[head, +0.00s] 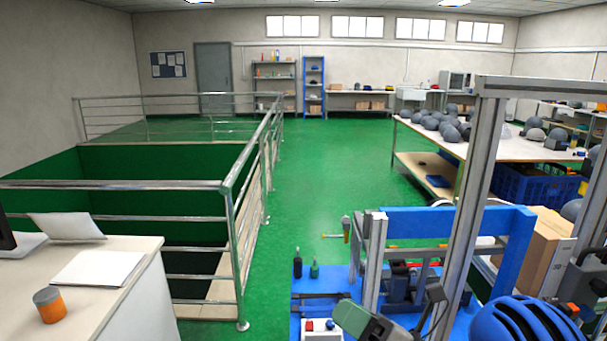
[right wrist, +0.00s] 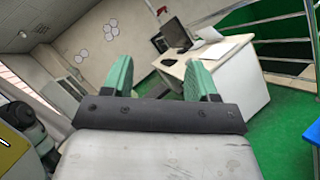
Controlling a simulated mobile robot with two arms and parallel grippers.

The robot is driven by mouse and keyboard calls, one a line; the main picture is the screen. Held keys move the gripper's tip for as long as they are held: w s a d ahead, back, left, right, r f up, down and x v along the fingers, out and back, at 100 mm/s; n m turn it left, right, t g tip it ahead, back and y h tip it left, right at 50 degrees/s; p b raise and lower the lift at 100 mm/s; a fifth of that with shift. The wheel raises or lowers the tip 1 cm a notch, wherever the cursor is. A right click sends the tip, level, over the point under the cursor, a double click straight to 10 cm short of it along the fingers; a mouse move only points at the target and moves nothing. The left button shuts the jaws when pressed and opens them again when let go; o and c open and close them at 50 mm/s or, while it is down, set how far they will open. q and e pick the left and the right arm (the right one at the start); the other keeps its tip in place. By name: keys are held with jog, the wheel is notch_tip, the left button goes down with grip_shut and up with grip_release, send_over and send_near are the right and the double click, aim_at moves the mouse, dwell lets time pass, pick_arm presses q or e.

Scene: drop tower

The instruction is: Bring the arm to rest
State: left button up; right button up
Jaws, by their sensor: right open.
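My right gripper (right wrist: 160,82) shows in the right wrist view with its two green fingers spread wide. Nothing is between the fingers, and they point out over the room toward a white desk. In the head view, a grey-green part that looks like my right gripper (head: 362,322) is low in the middle, in front of the blue bench (head: 325,282). Its fingertips are hard to make out there. My left gripper is in neither view.
The metal frame of the drop tower (head: 468,180) stands close on the right, with a blue helmet (head: 520,322) near its foot. A control box (head: 320,327) and small bottles (head: 298,264) are on the bench. Railings (head: 235,210) guard a floor opening at left. Green floor is clear mid-room.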

jog(key=s+d+f+m+t+h, duration=0.25)
jog(key=d+f+m+h, duration=0.5)
jog(key=m, duration=0.65)
jog(key=s+d+f+m+t+h, duration=0.1)
jog(key=d+f+m+t+h, duration=0.3)
jog(key=m+h, duration=0.9)
jog(key=s+d+f+m+g+y, duration=0.1)
jog(key=s+f+m+g, duration=0.5)
jog(key=s, duration=0.4)
jog(key=s+d+f+m+g+y, duration=0.1)
jog(key=s+f+m+g, duration=0.3)
jog(key=s+f+g, duration=0.55)
notch_tip(320, 180, down, 26)
jog(key=s+r, duration=0.1)
jog(key=s, duration=0.2)
jog(key=s+d+f, duration=0.3)
jog(key=s+f, duration=1.2)
jog(key=shift+g, duration=0.4)
